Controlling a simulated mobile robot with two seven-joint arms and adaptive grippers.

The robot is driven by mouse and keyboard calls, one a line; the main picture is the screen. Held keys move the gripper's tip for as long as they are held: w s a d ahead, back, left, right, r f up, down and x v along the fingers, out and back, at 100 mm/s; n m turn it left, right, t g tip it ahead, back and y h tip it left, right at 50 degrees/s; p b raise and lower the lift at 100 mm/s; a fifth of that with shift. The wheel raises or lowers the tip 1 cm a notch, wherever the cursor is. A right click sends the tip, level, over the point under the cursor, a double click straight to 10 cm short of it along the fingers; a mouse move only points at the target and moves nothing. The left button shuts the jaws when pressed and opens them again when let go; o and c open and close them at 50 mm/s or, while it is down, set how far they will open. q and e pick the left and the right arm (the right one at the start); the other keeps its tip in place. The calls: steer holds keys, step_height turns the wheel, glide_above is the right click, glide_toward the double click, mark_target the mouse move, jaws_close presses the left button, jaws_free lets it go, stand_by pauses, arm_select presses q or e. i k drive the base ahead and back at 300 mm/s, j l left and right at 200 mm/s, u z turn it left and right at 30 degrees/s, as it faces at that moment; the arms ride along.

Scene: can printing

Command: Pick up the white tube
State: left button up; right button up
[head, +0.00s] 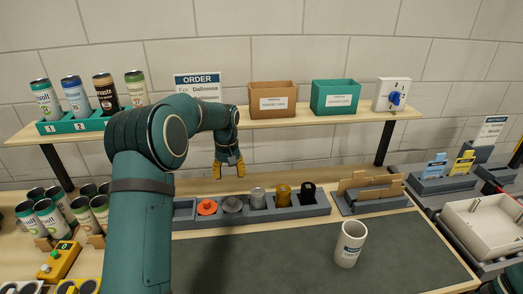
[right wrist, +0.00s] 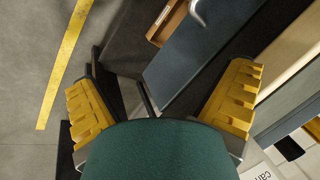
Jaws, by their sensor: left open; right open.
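My left gripper (head: 230,169), with yellow fingers, is open and empty. It points down near the back of the bench, left of the tube and apart from it. My right gripper (right wrist: 160,100) shows only in the right wrist view. Its yellow fingers are wide apart with nothing between them, and the tube is not in that view.
A grey tray (head: 262,215) with several small parts lies behind the mat. A cardboard holder (head: 366,187) stands behind the tube. A shelf (head: 290,122) above holds cans and two bins (head: 272,96). More cans crowd the left. A pale crate (head: 483,222) is at right. Mat around the tube is clear.

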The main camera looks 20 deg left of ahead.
mark_target(353, 234)
steer(key=k, duration=1.5)
